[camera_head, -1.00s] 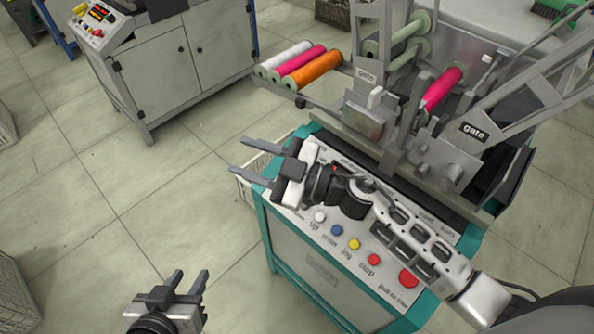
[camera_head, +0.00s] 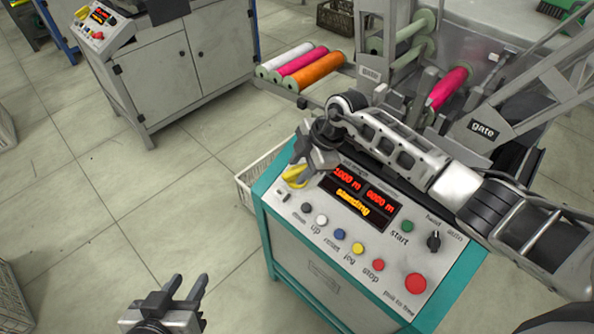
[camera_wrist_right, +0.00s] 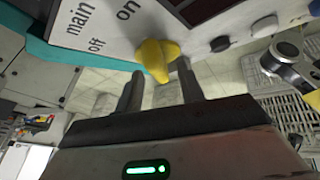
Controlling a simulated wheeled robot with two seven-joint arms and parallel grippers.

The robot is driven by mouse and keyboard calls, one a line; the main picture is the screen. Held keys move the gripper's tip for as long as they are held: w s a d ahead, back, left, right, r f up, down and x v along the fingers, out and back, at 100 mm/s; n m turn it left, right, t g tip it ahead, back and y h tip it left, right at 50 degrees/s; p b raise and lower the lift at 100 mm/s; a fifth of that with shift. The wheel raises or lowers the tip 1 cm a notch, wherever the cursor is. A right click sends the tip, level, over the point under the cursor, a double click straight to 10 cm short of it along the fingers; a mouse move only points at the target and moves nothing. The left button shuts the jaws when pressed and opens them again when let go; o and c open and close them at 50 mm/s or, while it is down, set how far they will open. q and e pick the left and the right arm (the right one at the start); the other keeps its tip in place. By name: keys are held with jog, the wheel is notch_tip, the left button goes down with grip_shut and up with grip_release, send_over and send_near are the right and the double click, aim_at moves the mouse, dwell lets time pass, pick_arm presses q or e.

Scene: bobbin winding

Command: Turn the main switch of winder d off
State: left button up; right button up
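The yellow main switch (camera_head: 295,176) is at the back left corner of the winder's sloping control panel. In the right wrist view the switch (camera_wrist_right: 155,60) is a yellow knob beside the printed words "main", "on" and "off". I cannot tell for certain which word it points to. My right gripper (camera_head: 306,160) is right at the switch. Its two fingers (camera_wrist_right: 160,85) are apart, with the knob at their tips and roughly between them; contact is not clear. My left gripper (camera_head: 186,287) is open and empty over the floor, far from the panel.
The panel has a lit display (camera_head: 360,197) reading "standing", several coloured buttons, a red push button (camera_head: 415,284) and a black selector (camera_head: 434,241).

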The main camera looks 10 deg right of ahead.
jog(key=shift+x, duration=0.9)
grip_shut()
